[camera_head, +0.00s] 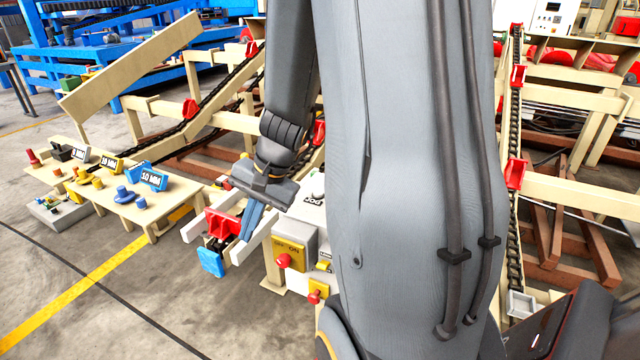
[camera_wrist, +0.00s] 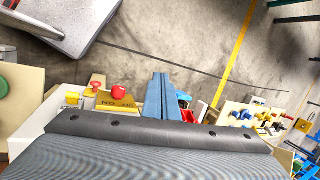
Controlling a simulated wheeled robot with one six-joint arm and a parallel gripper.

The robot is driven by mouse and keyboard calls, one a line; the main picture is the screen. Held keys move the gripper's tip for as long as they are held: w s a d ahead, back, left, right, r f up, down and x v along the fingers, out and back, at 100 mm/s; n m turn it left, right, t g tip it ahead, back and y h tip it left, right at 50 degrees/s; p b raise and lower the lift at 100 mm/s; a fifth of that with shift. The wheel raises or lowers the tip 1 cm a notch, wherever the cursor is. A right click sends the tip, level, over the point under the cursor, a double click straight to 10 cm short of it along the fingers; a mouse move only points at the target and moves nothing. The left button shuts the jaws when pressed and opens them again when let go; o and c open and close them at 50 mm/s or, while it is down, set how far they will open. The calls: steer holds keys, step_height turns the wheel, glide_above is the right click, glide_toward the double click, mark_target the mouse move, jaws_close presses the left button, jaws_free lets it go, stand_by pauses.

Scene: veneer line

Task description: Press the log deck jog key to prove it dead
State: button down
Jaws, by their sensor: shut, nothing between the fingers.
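My gripper (camera_head: 250,222) is shut and empty, its blue-grey fingers pointing down beside a red fitting (camera_head: 222,224) with a blue block below it. In the wrist view the closed fingers (camera_wrist: 161,95) point away from the camera. A plate with lettering that seems to read JOG (camera_head: 313,201) shows right of the gripper, beside a white rounded part and partly covered by my arm. I cannot make out the jog key itself. Below the plate is a grey box with a yellow OFF/ON face (camera_head: 292,250) and a red knob (camera_head: 284,260). In the wrist view the yellow face (camera_wrist: 115,102) lies left of the fingers.
A cream table (camera_head: 130,208) with blue and yellow pieces and number plates stands at left. Cream frames with chains and red dogs (camera_head: 190,108) stand behind. A small red button (camera_head: 314,296) sits below the box. The floor at front left is clear. My arm hides the centre.

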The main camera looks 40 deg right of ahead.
steer(key=w+d+r+m+t+p, duration=0.2)
steer(key=w+d+m, duration=0.1)
steer(key=d+m, duration=0.3)
steer(key=w+d+r+m+t+p, duration=0.2)
steer(key=w+d+r+m, duration=0.1)
steer(key=d, duration=0.6)
steer(key=r+m+t+h+p, duration=0.2)
steer(key=m+t+h, duration=0.1)
steer(key=m, duration=0.3)
glide_above(321, 194)
steer(key=shift+d+f, duration=0.1)
steer(key=shift+f+b, duration=0.15)
steer(key=shift+b, duration=0.15)
step_height(321, 194, down, 7)
steer(key=b, duration=0.4)
steer(key=shift+f+b, duration=0.75)
steer(key=shift+b, duration=0.4)
steer(key=shift+f+b, duration=0.85)
steer(key=shift+b, duration=0.35)
steer(key=shift+r, duration=0.1)
steer(key=shift+r+p, duration=0.45)
steer(key=shift+r, duration=0.3)
